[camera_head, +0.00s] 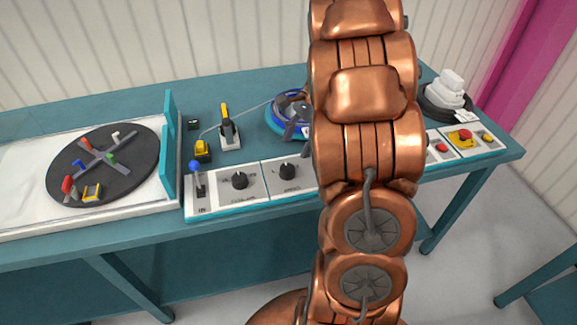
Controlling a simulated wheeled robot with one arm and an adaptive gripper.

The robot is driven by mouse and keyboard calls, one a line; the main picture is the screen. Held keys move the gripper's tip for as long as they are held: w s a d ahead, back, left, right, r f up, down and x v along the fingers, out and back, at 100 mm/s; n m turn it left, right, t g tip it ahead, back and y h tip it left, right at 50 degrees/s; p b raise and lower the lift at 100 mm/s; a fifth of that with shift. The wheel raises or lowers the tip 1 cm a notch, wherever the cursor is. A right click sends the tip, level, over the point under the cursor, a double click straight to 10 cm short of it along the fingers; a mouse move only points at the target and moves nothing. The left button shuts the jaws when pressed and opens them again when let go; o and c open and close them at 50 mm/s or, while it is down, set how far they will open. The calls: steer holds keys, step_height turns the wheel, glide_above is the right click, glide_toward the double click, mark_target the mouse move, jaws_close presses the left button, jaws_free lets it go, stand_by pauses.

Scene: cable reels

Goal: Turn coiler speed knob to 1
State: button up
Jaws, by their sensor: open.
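Two black knobs stand on the white control panel (220,197) along the front of the bench. The left knob (240,181) is beside the blue-topped lever, and the other knob (288,172) is right of it. Their printed labels and pointer positions are too small to read surely; the left label seems to say coiler. My gripper (294,127) shows only in part, as dark grey pieces at the left edge of my copper arm. It is open, above and behind the right knob, in front of the blue coil. My arm hides the panel's middle.
A blue-topped lever (198,177) stands at the panel's left end. Behind are a yellow-handled device (227,130) and a blue reel (283,118). A black turntable (90,178) lies left, beyond a teal upright plate (169,140). Red button (465,136) and white stacked reel (449,88) are right.

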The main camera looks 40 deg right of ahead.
mark_target(288, 167)
steer(key=shift+p+x, duration=0.5)
steer(key=shift+x, duration=3.25)
steer(key=c, duration=1.1)
